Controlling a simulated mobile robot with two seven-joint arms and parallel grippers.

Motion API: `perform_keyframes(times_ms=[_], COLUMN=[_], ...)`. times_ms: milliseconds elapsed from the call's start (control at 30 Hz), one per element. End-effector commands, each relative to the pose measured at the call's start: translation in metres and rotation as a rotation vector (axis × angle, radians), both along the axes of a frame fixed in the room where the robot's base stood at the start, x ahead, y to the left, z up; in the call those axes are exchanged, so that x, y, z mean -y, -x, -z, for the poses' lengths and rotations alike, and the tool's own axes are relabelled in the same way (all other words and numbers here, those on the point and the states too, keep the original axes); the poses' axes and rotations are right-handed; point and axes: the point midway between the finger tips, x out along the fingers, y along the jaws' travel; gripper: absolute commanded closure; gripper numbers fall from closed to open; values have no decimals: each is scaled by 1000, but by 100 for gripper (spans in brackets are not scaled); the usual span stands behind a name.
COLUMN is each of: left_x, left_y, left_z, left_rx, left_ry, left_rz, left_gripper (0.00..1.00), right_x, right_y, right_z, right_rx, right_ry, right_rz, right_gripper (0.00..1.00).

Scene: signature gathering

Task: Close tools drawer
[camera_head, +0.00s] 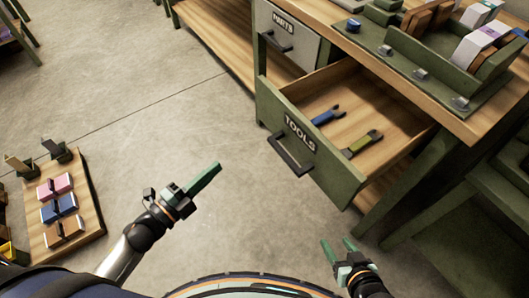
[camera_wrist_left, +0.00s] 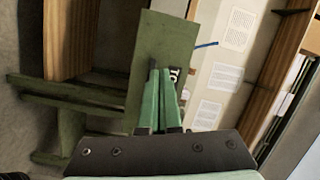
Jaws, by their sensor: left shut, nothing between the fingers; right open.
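The tools drawer (camera_head: 300,140) is pulled open from the workbench, its green front labelled TOOLS. Its black handle (camera_head: 290,155) faces my side. A blue tool (camera_head: 327,116) and a yellow-green tool (camera_head: 364,142) lie inside on the wooden bottom. My left gripper (camera_head: 214,168) is shut and empty, left of the drawer front and apart from it in the head view. In the left wrist view its fingers (camera_wrist_left: 159,72) overlap a green panel (camera_wrist_left: 153,32) and partly cover a dark label. My right gripper (camera_head: 337,243) is open and empty, below the drawer front in the picture.
The parts drawer (camera_head: 285,38) above is shut. The workbench top (camera_head: 405,67) carries a green rack (camera_head: 425,65) with several items. A wooden board (camera_head: 90,208) with several coloured blocks is at the left. Bare floor (camera_head: 150,100) lies left of the drawer.

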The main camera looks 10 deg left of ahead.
Motion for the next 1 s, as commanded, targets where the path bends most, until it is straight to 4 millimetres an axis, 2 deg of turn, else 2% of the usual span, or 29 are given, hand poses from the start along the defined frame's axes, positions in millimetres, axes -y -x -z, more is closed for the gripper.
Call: perform_keyframes(times_ms=[133, 267, 367, 467, 800, 1000], left_x=[8, 11, 16, 25, 75, 99], left_y=[10, 16, 14, 5, -45, -69], left_z=[1, 2, 2, 1, 1, 1], left_rx=[145, 196, 206, 205, 205, 203], left_ry=[-187, -256, -268, -263, -260, -260], left_rz=[175, 250, 264, 263, 260, 260], left_gripper=[100, 100, 100, 100, 100, 100], right_x=[-1, -1, -1, -1, -1, 0], right_y=[-6, -8, -7, -7, -4, -2], right_z=[-2, -2, -2, -2, -3, -1], right_rx=[15, 15, 13, 13, 12, 6], right_ry=[-3, -1, 1, 1, 1, 2], right_rz=[-3, -6, -7, -7, -5, -4], right_gripper=[41, 41, 41, 41, 41, 41])
